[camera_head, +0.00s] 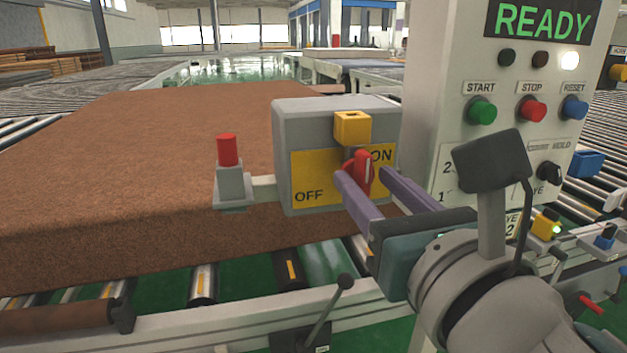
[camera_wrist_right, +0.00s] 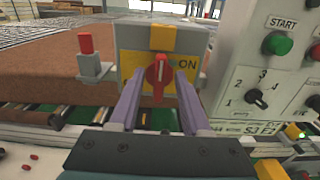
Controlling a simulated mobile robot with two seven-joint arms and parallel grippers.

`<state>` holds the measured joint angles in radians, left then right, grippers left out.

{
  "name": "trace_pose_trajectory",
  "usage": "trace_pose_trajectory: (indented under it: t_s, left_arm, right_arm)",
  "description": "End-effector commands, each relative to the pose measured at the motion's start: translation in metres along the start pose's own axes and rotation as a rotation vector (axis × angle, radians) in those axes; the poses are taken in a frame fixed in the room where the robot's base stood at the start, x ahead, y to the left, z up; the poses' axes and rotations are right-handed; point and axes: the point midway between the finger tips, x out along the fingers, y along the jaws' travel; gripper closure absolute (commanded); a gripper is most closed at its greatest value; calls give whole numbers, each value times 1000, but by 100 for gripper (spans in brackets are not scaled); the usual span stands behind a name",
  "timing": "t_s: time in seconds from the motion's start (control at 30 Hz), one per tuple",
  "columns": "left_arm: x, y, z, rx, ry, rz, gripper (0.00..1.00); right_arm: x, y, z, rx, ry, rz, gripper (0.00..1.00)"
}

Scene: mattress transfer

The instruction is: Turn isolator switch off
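The isolator switch is a grey box (camera_head: 300,125) with a yellow plate (camera_head: 318,190) marked OFF at lower left and ON at upper right. Its red knob (camera_head: 358,172) stands near upright in the head view, its upper end beside ON. The knob also shows in the right wrist view (camera_wrist_right: 157,76). My right gripper (camera_head: 365,182) is open, its two purple fingers on either side of the knob, with gaps visible in the wrist view. Whether the fingertips reach past the knob's face is hard to tell. My left gripper is not in view.
A yellow block (camera_head: 352,128) sits on the box just above the knob. A red button post (camera_head: 228,165) stands left of the box. The control panel (camera_head: 425,110) with START, STOP and RESET buttons rises close on the right. A large brown mattress (camera_head: 130,160) lies behind on rollers.

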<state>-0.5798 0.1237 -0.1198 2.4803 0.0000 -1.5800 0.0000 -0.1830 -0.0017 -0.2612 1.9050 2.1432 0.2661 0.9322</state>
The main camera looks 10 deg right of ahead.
Motion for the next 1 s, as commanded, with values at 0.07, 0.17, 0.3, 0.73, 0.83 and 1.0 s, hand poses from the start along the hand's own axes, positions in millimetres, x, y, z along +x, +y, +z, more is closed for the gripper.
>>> trace_pose_trajectory:
  t_s: [0.07,0.17,0.3,0.73,0.83,1.0]
  left_arm:
    - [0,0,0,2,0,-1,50]
    - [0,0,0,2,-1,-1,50]
    - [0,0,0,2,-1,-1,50]
    - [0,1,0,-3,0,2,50]
    - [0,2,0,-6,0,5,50]
    - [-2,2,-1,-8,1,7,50]
  right_arm:
    - [0,0,0,0,0,0,62]
    - [0,0,0,0,0,0,73]
    - [0,0,0,0,0,0,88]
    - [0,0,0,0,0,0,100]
    - [0,0,0,-1,0,0,100]
    - [0,0,0,-24,0,1,100]
